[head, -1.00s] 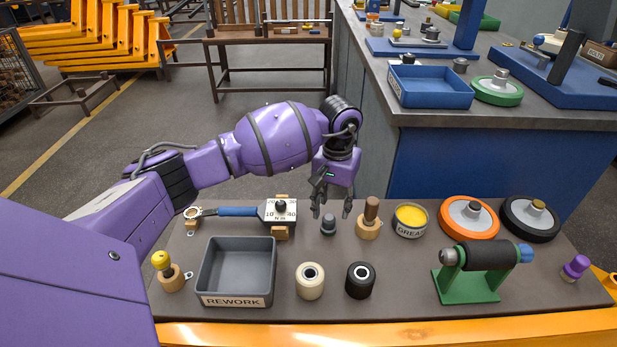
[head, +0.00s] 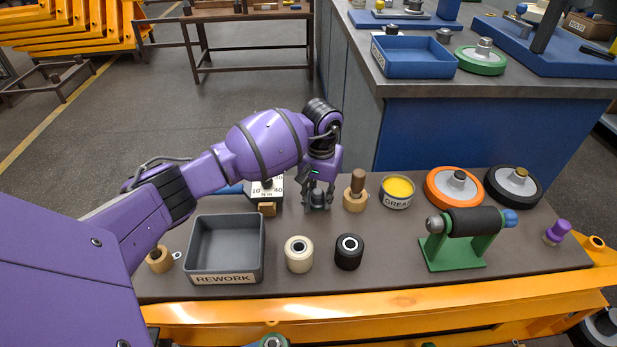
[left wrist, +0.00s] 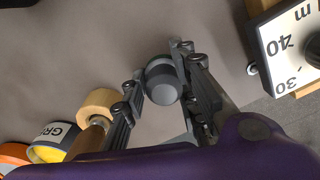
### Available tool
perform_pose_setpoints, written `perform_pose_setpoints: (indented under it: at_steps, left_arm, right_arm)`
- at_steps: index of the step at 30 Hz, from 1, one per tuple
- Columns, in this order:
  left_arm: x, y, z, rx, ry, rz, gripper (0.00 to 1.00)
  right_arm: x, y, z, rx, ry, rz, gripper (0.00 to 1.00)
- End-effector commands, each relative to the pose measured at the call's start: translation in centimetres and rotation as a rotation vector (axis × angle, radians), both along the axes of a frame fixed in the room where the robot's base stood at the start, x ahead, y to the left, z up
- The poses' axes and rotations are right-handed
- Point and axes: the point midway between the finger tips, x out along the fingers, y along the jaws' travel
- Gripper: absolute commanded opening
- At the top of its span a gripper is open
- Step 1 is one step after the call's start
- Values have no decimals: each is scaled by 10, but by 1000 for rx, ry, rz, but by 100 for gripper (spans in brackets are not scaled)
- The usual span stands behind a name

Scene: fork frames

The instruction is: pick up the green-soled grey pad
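The grey pad (head: 318,200) is a small dark round piece with a narrower top, standing upright on the brown bench top. In the left wrist view the pad (left wrist: 162,82) shows from above, with a dark greenish tint at its lower rim; its sole is mostly hidden. My left gripper (head: 317,196) is down over it. In the left wrist view my left gripper (left wrist: 155,72) has one finger on each side of the pad. The fingers are apart, with a small gap at the left finger; contact at the right finger is unclear. My right gripper is not in view.
A wooden-handled peg (head: 356,190) stands close right of the gripper, then a grease tin (head: 397,191). A REWORK tray (head: 225,278) and two rollers (head: 298,254) (head: 348,252) are nearer the front.

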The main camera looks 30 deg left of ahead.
Motion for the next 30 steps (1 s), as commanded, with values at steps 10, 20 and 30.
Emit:
perform_pose_setpoints:
  at_steps: [10,20,30]
  left_arm:
    - [1,0,1,-1,-1,0,0]
    - [2,1,31,3,-7,-2,0]
    - [-58,-29,100,4,-2,-7,0]
  right_arm:
    - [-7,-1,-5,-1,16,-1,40]
    - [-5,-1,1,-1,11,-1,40]
    - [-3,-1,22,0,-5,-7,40]
